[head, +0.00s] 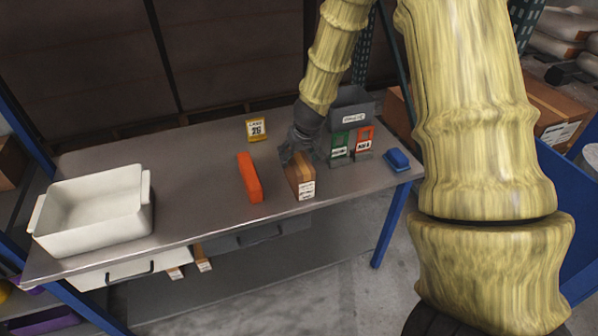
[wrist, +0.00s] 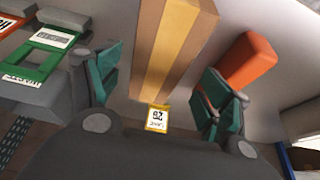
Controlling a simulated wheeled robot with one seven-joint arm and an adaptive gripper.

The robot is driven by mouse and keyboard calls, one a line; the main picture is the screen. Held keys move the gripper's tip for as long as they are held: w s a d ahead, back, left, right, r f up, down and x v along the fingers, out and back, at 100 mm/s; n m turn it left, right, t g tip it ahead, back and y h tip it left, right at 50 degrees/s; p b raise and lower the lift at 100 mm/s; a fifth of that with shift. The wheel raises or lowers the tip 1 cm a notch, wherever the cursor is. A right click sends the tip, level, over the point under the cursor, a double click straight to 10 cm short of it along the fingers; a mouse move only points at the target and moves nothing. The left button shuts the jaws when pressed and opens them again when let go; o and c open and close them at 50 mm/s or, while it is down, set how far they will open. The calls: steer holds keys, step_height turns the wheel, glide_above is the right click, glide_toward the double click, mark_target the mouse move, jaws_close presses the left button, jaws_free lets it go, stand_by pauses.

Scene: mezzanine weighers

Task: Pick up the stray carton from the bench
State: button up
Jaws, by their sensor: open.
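A small brown carton (head: 300,178) with a white label stands on the grey metal bench (head: 205,185), near its front edge. In the wrist view the carton (wrist: 172,50) shows its tan and brown faces between and beyond my fingers. My gripper (head: 299,157) is at the carton's back upper end in the head view. In the wrist view my gripper (wrist: 158,85) is open, with one teal-padded finger on each side of the carton's line. I cannot tell whether either finger touches it.
An orange block (head: 249,178) lies just left of the carton. A white tub (head: 95,213) stands at the left. A yellow sign (head: 256,130), green sign (head: 340,146), orange-red sign (head: 364,140), grey bin (head: 352,108) and blue object (head: 397,160) are also on the bench.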

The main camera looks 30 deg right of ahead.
steer(key=shift+d+p+x, duration=0.1)
steer(key=shift+p+x, duration=0.2)
steer(key=shift+x, duration=1.25)
steer(key=shift+d+p+x, duration=0.15)
steer(key=shift+p+x, duration=0.15)
steer(key=shift+x, duration=1.25)
steer(key=shift+f, duration=0.15)
steer(key=shift+f, duration=0.2)
steer(key=shift+c, duration=0.2)
steer(key=shift+w, duration=0.1)
steer(key=c, duration=1.2)
